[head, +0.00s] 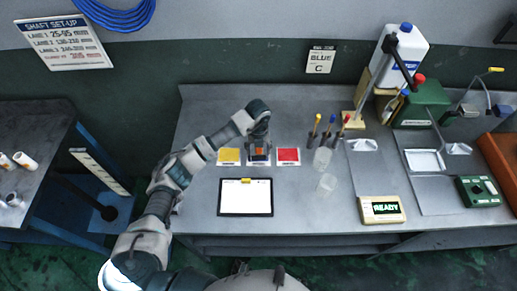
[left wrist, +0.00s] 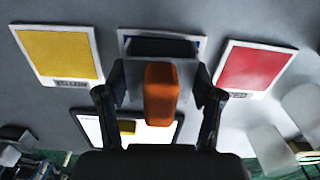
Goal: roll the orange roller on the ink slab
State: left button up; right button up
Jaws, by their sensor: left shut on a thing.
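My left gripper (head: 259,145) is shut on the orange roller (head: 259,151), whose orange handle (left wrist: 160,95) sits between the two fingers in the left wrist view. The roller's dark cylinder (left wrist: 160,47) lies over a white-edged slab (left wrist: 124,40) with a strip of blue showing, between the yellow and red slabs. I cannot tell whether the cylinder touches it. The yellow slab (head: 229,156) is on the left and the red slab (head: 288,156) on the right. Most of the middle slab is hidden. My right gripper is not in view.
A clipboard (head: 246,205) with white paper lies in front of the slabs. Clear cups (head: 322,157) and several colored-top tools stand to the right. A READY display box (head: 382,209) is farther right. The bench (head: 200,125) is bare at the back left.

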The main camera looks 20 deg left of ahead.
pick_arm(q)
jog(key=shift+r+p, duration=2.6)
jog(key=shift+r, duration=0.9)
jog(key=shift+f, duration=0.1)
